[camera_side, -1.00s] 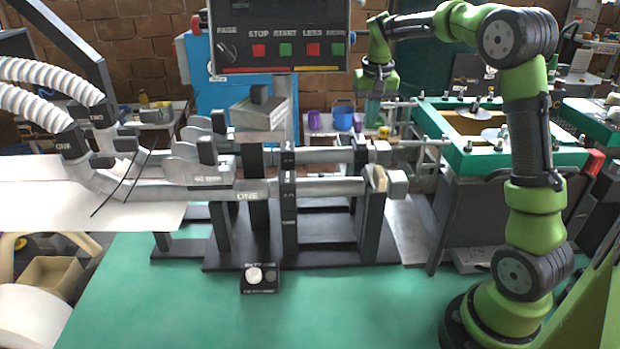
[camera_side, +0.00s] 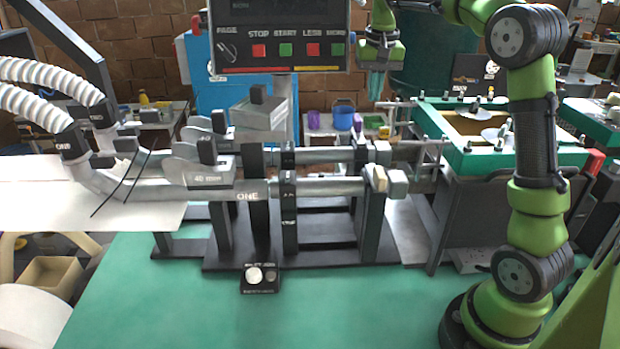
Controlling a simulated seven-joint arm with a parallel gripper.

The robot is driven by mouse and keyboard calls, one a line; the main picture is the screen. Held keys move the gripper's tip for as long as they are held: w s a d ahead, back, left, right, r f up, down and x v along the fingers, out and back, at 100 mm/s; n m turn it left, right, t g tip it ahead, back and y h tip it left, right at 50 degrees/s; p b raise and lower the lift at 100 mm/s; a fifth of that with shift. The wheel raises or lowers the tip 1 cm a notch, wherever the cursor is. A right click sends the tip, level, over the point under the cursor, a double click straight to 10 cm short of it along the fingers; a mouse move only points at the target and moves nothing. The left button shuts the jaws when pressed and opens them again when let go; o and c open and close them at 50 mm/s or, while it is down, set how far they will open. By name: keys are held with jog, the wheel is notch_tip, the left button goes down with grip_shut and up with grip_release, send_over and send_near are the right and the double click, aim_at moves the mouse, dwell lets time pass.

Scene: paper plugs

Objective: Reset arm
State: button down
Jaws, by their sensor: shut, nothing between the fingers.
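My gripper (camera_side: 375,88) is at the upper middle of the view, pointing down from my green arm. It is shut and empty, in the air above and behind the right end of the tube machine (camera_side: 335,187). It touches nothing that I can see. The fingers are small and blurred in the picture.
A control panel (camera_side: 278,35) with coloured buttons hangs left of my gripper. A green-framed box (camera_side: 480,160) stands to the right. A small knob block (camera_side: 260,278) sits on the green table (camera_side: 180,310), whose front is clear. White hoses (camera_side: 45,95) are at left.

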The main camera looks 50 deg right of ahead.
jog(key=shift+r, duration=0.1)
jog(key=s+a+f+n+t+y, duration=0.1)
jog(key=s+a+f+n+t, duration=0.1)
jog(key=s+a, duration=0.6)
jog(key=s+a+f+n+t+y, duration=0.2)
jog(key=s+a, duration=0.7)
jog(key=a, duration=0.6)
jog(key=shift+s+a+f+n+t, duration=0.25)
jog(key=shift+f+n+t, duration=0.3)
jog(key=shift+t, duration=0.45)
